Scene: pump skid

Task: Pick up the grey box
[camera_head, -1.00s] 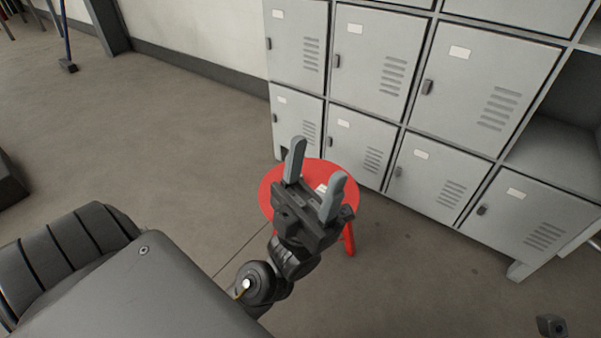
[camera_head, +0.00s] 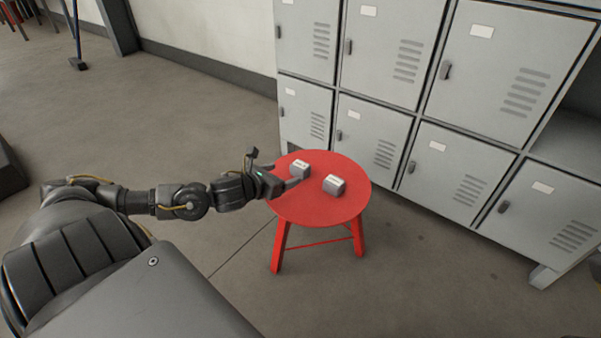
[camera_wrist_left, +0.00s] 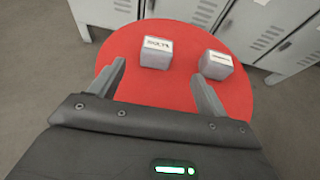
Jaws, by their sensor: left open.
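Two small grey boxes with white labels stand on a round red stool (camera_head: 318,211). One grey box (camera_head: 300,169) is on the left of the stool top; it also shows in the left wrist view (camera_wrist_left: 156,53). The other grey box (camera_head: 334,185) is to its right, also in the left wrist view (camera_wrist_left: 216,65). The label print is too small to read surely. My left gripper (camera_head: 286,178) is open and empty at the stool's left edge. In the left wrist view its fingers (camera_wrist_left: 158,74) point toward the left box, which lies just beyond the fingertips. My right gripper is not in view.
Grey lockers (camera_head: 385,115) stand close behind the stool and run to the right. The floor (camera_head: 170,110) to the left and in front is open. The front of the stool top is bare.

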